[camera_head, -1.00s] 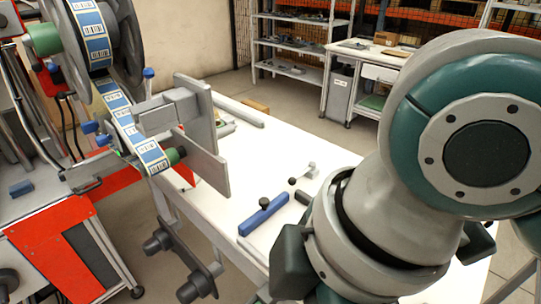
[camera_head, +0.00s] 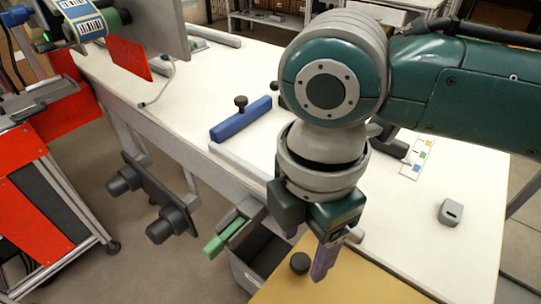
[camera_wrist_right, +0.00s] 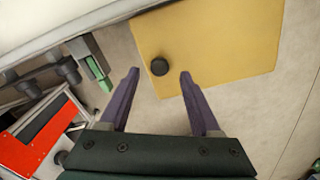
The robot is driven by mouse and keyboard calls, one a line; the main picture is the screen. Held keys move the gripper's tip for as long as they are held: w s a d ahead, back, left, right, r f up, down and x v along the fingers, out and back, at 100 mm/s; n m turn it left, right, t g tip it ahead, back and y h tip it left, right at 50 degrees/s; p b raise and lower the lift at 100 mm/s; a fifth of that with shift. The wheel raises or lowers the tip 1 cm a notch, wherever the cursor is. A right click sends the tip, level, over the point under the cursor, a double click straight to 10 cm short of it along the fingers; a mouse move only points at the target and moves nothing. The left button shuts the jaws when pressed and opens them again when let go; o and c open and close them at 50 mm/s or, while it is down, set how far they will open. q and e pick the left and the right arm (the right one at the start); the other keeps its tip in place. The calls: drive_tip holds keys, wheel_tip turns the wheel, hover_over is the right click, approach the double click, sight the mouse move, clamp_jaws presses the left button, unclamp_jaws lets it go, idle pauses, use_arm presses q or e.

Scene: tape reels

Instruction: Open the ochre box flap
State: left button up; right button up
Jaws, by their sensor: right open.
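The ochre flap (camera_head: 350,284) is a flat panel at the bottom of the head view, below the table's front edge. A round black knob (camera_head: 300,263) sits on it. My right gripper (camera_head: 325,268) has purple fingers pointing down over the flap beside the knob; the far finger is mostly hidden. In the right wrist view the flap (camera_wrist_right: 225,45) fills the upper middle. There the open gripper (camera_wrist_right: 160,75) has the knob (camera_wrist_right: 159,67) lined up between its fingertips, apparently without contact. The flap looks closed; the box under it is hidden. My left gripper is not in view.
The white table (camera_head: 440,270) lies behind the flap, with a blue bar (camera_head: 241,118) and a small grey block (camera_head: 450,212) on it. A green piece (camera_head: 225,238) on a grey bracket projects left of the gripper. A black bar with rollers (camera_head: 150,195) stands further left.

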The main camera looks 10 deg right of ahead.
sight(301, 261)
drive_tip(key=shift+f+b, duration=0.35)
drive_tip(key=shift+f, duration=1.2)
clamp_jaws()
